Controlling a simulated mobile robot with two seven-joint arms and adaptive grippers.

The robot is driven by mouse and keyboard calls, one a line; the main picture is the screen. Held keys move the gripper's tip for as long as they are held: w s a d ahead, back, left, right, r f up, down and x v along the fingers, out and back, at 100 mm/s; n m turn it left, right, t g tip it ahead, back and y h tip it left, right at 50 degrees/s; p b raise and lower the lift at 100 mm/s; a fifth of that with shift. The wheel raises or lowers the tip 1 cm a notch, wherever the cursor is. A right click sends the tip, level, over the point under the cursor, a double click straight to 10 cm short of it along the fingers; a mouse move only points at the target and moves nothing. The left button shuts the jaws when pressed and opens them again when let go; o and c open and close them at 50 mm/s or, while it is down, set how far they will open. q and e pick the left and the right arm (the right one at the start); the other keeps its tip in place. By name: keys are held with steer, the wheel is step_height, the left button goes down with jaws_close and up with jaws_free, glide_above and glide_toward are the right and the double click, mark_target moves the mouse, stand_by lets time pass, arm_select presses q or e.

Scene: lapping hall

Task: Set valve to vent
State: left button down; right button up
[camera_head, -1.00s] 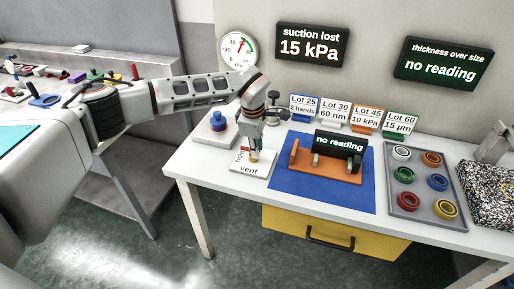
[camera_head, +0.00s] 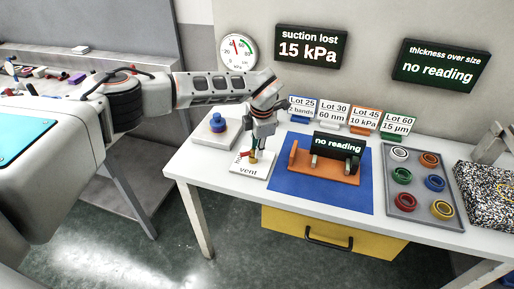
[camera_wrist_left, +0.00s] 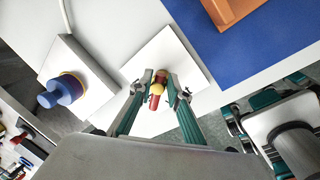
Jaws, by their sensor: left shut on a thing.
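The valve is a white plate (camera_head: 249,170) at the front left of the table, with "vent" printed along its near edge and another label mostly hidden by my gripper. Its red handle with a yellow hub (camera_wrist_left: 157,88) sits between my left gripper's fingertips in the left wrist view. The red handle (camera_head: 243,154) points toward the plate's left side in the head view. My left gripper (camera_head: 254,152) comes down from above and is shut on the handle.
A blue knob (camera_head: 218,122) on a white block stands left of the valve. An orange stand (camera_head: 318,170) on a blue mat (camera_head: 305,196) is close on the right. A grey tray (camera_head: 420,218) of coloured rings lies farther right. The wall screen (camera_head: 311,46) reads "suction lost 15 kPa".

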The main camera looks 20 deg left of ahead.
arm_select(q)
steer(key=n, duration=0.4)
steer(key=shift+w+a+n+g+y, duration=0.1)
steer(key=shift+w+n+g+y, duration=0.2)
steer(key=n, duration=0.3)
steer(key=n+g+b, duration=0.1)
steer(key=n, duration=0.1)
steer(key=shift+w+a+n, duration=0.15)
steer(key=shift+a+n, duration=0.15)
steer(key=c, duration=1.9)
jaws_free()
step_height(320, 180, up, 12)
steer(key=d, duration=0.2)
steer(key=shift+d, duration=0.15)
steer(key=shift+f, duration=0.1)
